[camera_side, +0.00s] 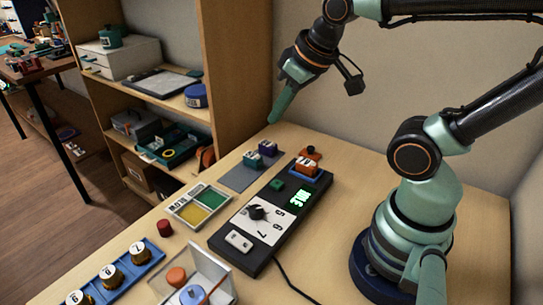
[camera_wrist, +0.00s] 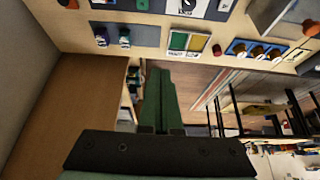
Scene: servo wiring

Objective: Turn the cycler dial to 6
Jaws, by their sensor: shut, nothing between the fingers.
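The cycler is a black box (camera_side: 222,240) on the table in the side view, with a white number plate and a green lit display (camera_side: 299,199). Its black dial (camera_side: 256,212) sits on the plate; a 5, a 6 and a 7 are legible around it. I cannot tell which number the dial points to. Part of the number plate (camera_wrist: 187,6) shows at the top edge of the wrist view. My gripper (camera_side: 273,119) is shut and empty, high above the table's back edge, well apart from the dial. Its green fingers also show in the wrist view (camera_wrist: 156,72).
An orange-topped block (camera_side: 305,168) sits on the cycler's far end. Two small blocks stand on a grey mat (camera_side: 238,178). A yellow-green tray (camera_side: 199,205), a red cylinder (camera_side: 165,228) and a blue rack (camera_side: 118,275) lie left. A shelf (camera_side: 234,70) stands behind.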

